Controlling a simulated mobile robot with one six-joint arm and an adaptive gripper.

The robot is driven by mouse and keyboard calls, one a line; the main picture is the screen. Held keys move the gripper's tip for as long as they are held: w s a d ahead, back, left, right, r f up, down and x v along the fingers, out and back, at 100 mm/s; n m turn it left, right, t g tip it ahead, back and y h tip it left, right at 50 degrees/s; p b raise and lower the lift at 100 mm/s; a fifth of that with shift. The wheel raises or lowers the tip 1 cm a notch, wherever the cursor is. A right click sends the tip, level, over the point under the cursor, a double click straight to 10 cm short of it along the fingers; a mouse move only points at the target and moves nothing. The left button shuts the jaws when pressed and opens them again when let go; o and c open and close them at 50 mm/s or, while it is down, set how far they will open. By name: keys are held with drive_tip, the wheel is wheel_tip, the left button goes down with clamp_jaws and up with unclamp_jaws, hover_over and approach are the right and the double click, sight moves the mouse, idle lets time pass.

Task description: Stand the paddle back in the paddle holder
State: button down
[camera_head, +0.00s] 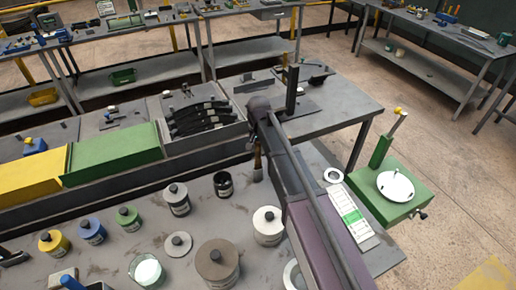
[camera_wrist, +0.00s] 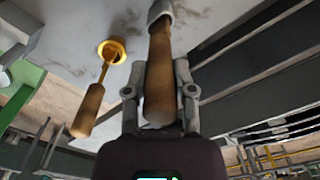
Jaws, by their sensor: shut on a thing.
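My gripper (camera_wrist: 160,76) is shut on the wooden handle of a paddle (camera_wrist: 160,62) in the wrist view. The handle lies between the two grey fingers, and a grey collar shows at its far end; the part beyond is out of frame. In the head view a short brown piece of the paddle (camera_head: 257,168) shows below my arm, above the bench, while the fingers are largely hidden. An open black cup (camera_head: 223,184) stands just left of it; I cannot tell whether this is the paddle holder. Another wooden-handled tool (camera_wrist: 88,112) shows at a yellow ring (camera_wrist: 111,50).
Lidded tins, including a white one (camera_head: 268,226) and a grey-brown one (camera_head: 217,262), stand on the near bench. A tray of black parts (camera_head: 203,117) and yellow and green boxes (camera_head: 112,153) line its back. A green stand (camera_head: 392,190) is at right.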

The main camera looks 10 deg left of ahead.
drive_tip(key=shift+f, duration=0.15)
drive_tip(key=shift+c, duration=1.8)
unclamp_jaws()
drive_tip(key=o, duration=0.4)
drive_tip(key=shift+c, duration=0.2)
drive_tip(key=shift+r+p, duration=3.45)
drive_tip(key=shift+r, duration=0.1)
